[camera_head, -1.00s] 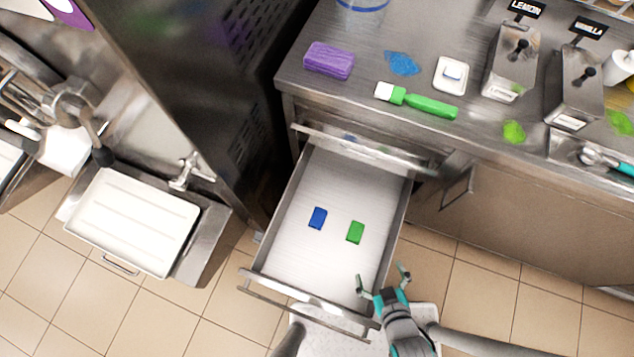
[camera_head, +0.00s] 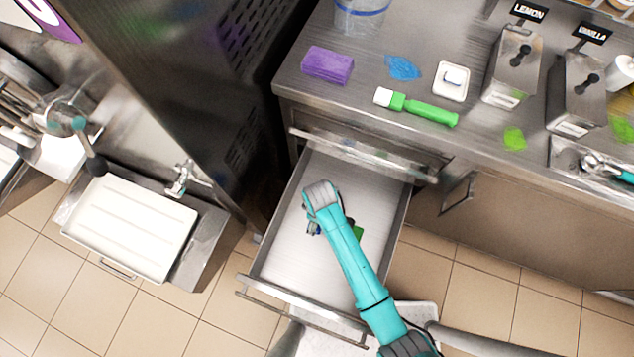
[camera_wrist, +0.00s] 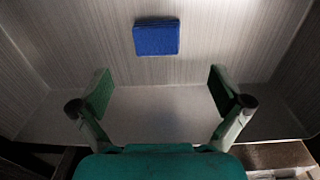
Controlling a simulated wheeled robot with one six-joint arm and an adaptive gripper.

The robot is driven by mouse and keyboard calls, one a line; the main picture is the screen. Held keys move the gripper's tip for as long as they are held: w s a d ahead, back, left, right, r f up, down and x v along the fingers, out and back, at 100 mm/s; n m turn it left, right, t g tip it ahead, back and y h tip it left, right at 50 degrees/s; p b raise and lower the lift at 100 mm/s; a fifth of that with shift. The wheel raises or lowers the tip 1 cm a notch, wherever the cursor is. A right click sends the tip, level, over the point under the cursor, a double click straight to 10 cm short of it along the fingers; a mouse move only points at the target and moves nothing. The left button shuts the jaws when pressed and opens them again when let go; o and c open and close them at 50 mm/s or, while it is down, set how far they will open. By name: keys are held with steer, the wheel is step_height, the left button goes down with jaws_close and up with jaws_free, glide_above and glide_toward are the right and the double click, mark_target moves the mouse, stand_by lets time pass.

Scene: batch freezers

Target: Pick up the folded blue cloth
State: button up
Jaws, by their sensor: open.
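The folded blue cloth (camera_wrist: 157,37) lies flat on the drawer floor, ahead of my gripper in the wrist view. In the head view my arm hides almost all of it. My gripper (camera_wrist: 160,92) is open and empty, with its two fingers spread wide to the left and right, and the cloth shows beyond the gap between them. In the head view my teal arm reaches over the open drawer (camera_head: 287,262), and the fingers are mostly hidden beneath it.
The drawer walls stand close around my arm. The steel counter above holds a purple sponge (camera_head: 328,65), a green-handled brush (camera_head: 420,107), a white dish (camera_head: 451,81) and metal bins (camera_head: 512,66). A sink with a white tray (camera_head: 131,229) is at the left.

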steer(key=shift+w+a+f, duration=0.2)
steer(key=shift+a+f, duration=0.05)
steer(key=shift+a, duration=0.1)
step_height(320, 180, down, 5)
steer(key=shift+r, duration=0.1)
steer(key=shift+w+f, duration=0.15)
steer(key=shift+f, duration=1.15)
steer(key=shift+w+f, duration=0.1)
steer(key=shift+f, duration=1.2)
steer(key=c, duration=1.1)
